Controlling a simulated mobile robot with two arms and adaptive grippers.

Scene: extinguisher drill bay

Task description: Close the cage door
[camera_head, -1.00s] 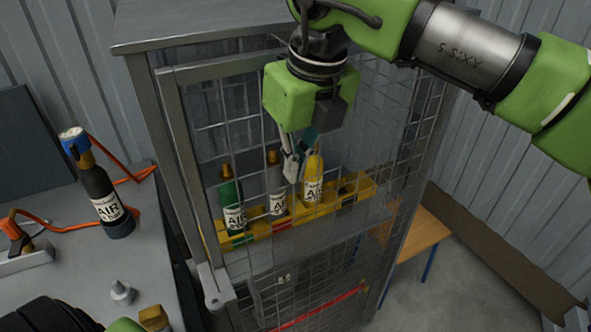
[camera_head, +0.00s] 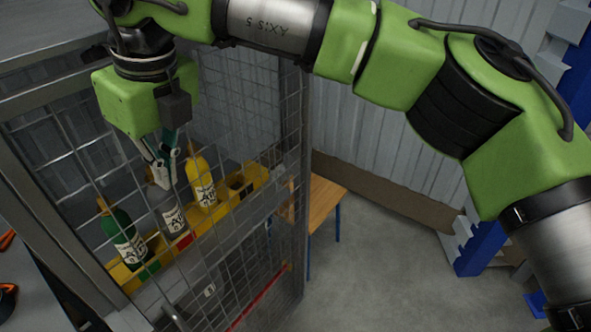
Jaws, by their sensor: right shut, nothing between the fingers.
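The cage door (camera_head: 62,228) is a grey metal frame filled with wire mesh, at the left of the head view. Its left upright and mesh front show; its lower part runs out of the picture. I cannot tell whether a gap remains between door and cage. My right gripper (camera_head: 161,172) points down at the mesh, its fingers shut and empty. It overlaps the mesh in the picture; whether it touches it is unclear. My left gripper is out of view.
Behind the mesh, a green bottle (camera_head: 124,238), a grey bottle (camera_head: 173,215) and a yellow bottle (camera_head: 201,182) stand in a yellow rack (camera_head: 121,272). A wooden bench (camera_head: 323,201) and blue post (camera_head: 482,251) stand to the right. Floor between is clear.

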